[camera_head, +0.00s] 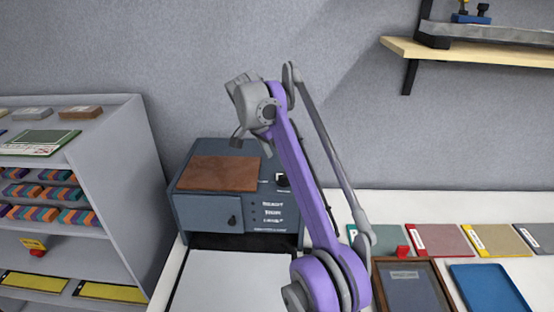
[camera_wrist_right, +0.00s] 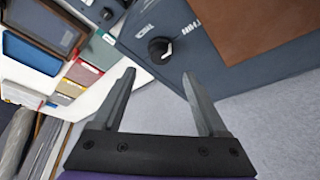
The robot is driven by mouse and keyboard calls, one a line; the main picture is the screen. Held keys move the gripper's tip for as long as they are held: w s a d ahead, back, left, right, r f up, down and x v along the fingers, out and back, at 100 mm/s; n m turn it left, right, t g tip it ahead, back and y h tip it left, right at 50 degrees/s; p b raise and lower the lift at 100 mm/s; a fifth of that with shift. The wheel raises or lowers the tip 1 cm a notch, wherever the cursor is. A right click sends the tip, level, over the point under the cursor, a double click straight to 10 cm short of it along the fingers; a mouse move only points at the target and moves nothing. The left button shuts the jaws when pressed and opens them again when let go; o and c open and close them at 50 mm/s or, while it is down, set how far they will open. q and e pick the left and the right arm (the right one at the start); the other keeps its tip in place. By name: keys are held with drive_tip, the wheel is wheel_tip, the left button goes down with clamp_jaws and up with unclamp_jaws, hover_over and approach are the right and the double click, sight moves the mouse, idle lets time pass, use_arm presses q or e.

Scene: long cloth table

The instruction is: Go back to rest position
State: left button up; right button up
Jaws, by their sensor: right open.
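My right arm, purple and grey, reaches up across the middle of the head view. Its gripper (camera_head: 238,137) is in front of the wall, above the blue-grey machine, and partly hidden by the wrist. In the right wrist view the two dark fingers of the right gripper (camera_wrist_right: 160,88) stand wide apart with nothing between them. The blue-grey machine (camera_head: 210,215) has a brown top panel (camera_head: 218,173), a front door and white lettering. The machine (camera_wrist_right: 205,65) with its black knob (camera_wrist_right: 159,48) also shows beyond the fingers. My left gripper is not in view.
A grey shelf unit (camera_head: 130,185) with colored blocks stands at the left. On the white table (camera_head: 400,205) at the right lie colored folders (camera_head: 440,241), a brown framed tray (camera_head: 437,285) and a blue tray (camera_head: 488,290). A wooden wall shelf (camera_head: 470,54) is at upper right.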

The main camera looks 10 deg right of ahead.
drive_tip(key=shift+r, duration=0.1)
drive_tip(key=s+d+n+t+y, duration=0.1)
drive_tip(key=s+d+n, duration=0.3)
drive_tip(key=s, duration=0.3)
drive_tip(key=s+d+f+n+t+y, duration=0.1)
drive_tip(key=s+f+n, duration=0.2)
drive_tip(key=s+f, duration=0.7)
drive_tip(key=s+d+f+n+t+y, duration=0.1)
drive_tip(key=s+f+n, duration=0.3)
drive_tip(key=s+f, duration=0.7)
drive_tip(key=s+d+t, duration=0.1)
drive_tip(key=s, duration=0.6)
drive_tip(key=shift+d+f+y, duration=0.25)
drive_tip(key=shift+y, duration=0.05)
